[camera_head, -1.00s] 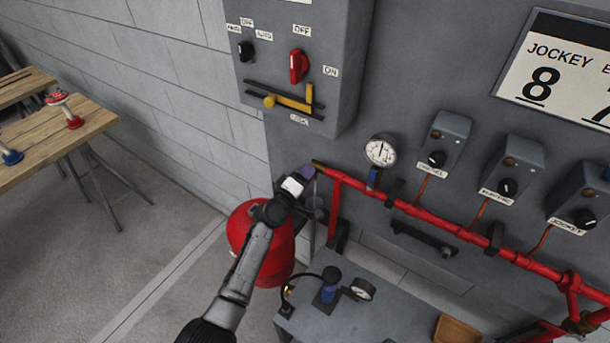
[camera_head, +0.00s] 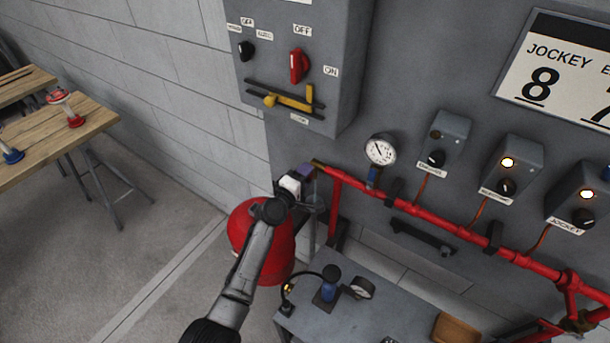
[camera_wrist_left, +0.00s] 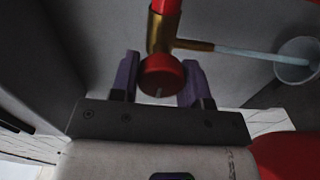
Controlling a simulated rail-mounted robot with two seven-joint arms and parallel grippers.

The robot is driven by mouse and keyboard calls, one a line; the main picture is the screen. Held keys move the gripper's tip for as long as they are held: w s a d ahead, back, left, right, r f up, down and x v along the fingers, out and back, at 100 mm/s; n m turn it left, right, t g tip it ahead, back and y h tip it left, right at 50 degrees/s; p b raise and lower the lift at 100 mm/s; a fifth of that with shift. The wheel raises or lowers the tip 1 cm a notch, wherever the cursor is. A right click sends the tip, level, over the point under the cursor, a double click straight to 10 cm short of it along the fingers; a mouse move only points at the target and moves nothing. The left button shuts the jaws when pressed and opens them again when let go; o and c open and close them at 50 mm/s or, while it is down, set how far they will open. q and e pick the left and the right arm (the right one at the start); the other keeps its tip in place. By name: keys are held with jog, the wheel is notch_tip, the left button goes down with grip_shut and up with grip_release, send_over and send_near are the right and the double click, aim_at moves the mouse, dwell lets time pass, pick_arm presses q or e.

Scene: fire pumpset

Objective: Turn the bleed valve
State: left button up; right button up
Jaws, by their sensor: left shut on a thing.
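The bleed valve has a round red knob (camera_wrist_left: 161,74) on a brass body with a side spout (camera_wrist_left: 195,45), in the left wrist view. My left gripper (camera_wrist_left: 160,80) is shut on the knob, with one purple finger on each side. A pale blue, water-like stream (camera_wrist_left: 245,54) runs from the spout to a whitish cup (camera_wrist_left: 298,62). In the head view my left gripper (camera_head: 307,172) is at the left end of the red pipe (camera_head: 425,214), and it mostly hides the valve there. My right gripper is not in view.
A pressure gauge (camera_head: 380,150) stands above the pipe, beside several grey switch boxes. The two right lamps (camera_head: 507,162) are lit. A control cabinet (camera_head: 300,60) hangs above my gripper. A red rounded object (camera_head: 262,240) is behind my arm. A grey bench (camera_head: 370,310) is below.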

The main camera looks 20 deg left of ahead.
pick_arm(q)
jog(key=o, duration=0.9)
jog(key=shift+s, duration=0.1)
jog(key=p+v, duration=0.1)
jog(key=v, duration=1.2)
jog(key=shift+s, duration=0.3)
